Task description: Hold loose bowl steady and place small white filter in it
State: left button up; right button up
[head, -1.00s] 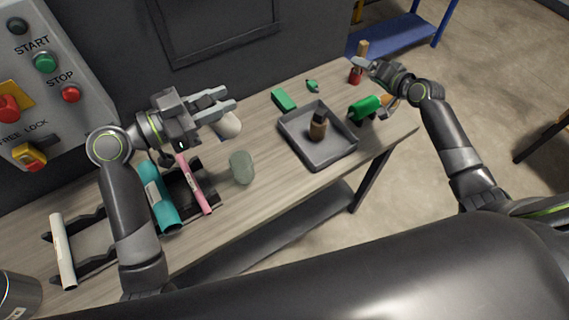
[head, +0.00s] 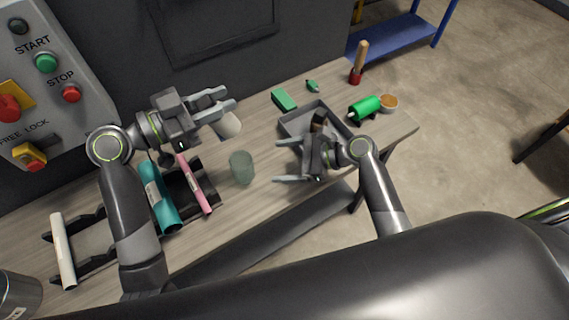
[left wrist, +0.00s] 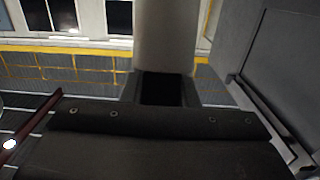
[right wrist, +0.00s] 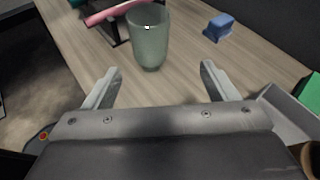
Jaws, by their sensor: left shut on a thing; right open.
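A small round brown-topped dish (head: 389,102) stands at the right table end. No separate small white filter is clear.
A grey tray (head: 295,125) with a brown bottle (head: 318,119) lies partly behind my right gripper. A green roller (head: 364,108), green block (head: 284,99) and red-based wooden-handled tool (head: 358,68) are to the right. Teal (head: 158,195) and pink (head: 194,183) rolls rest left.

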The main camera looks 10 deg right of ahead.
aim_at(243, 172)
jog(key=shift+s+a+f+m+g, duration=0.3)
jog(key=shift+s+a+m, duration=0.1)
jog(key=shift+s, duration=0.1)
jog(key=shift+a+f, duration=0.15)
jog(key=shift+a, duration=0.1)
jog(key=x, duration=1.1)
jog(key=shift+w+a, duration=0.1)
jog(key=shift+c, duration=0.3)
jog(key=c, duration=1)
pick_arm(q)
notch_tip(243, 172, down, 12)
jog(key=shift+f, duration=0.2)
pick_arm(e)
jog(key=shift+c, duration=0.2)
pick_arm(q)
jog(key=o, duration=1.1)
jog(key=shift+c, duration=0.2)
